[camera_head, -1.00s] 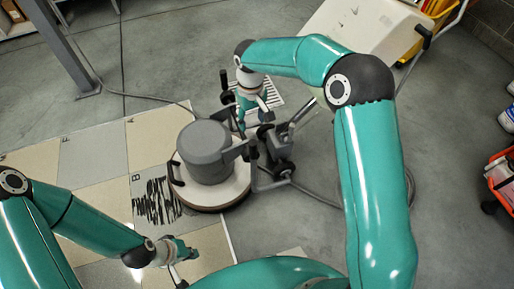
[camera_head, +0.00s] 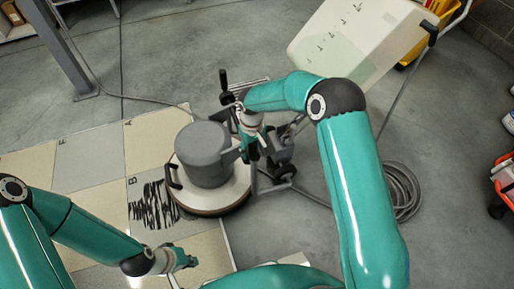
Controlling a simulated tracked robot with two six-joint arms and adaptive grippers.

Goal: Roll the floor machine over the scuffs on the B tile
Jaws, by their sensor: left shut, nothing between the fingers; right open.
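The floor machine (camera_head: 204,152), a grey motor on a round cream base, stands at the right edge of the tiles, its base overlapping the right side of the B tile (camera_head: 140,187). Black scuffs (camera_head: 153,206) show on the B tile, left of the base; any under the base are hidden. My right gripper (camera_head: 250,152) is open, just right of the motor by the machine's handle column, partly hiding it; I cannot tell whether it touches. My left gripper (camera_head: 190,260) is shut and empty, over a tile below the machine.
A coiled grey hose or cable (camera_head: 404,192) lies on the floor at right. A cream cart or bin (camera_head: 355,40) stands at the upper right. A red wheeled thing (camera_head: 503,185) is at the right edge. A metal post (camera_head: 62,50) stands at upper left.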

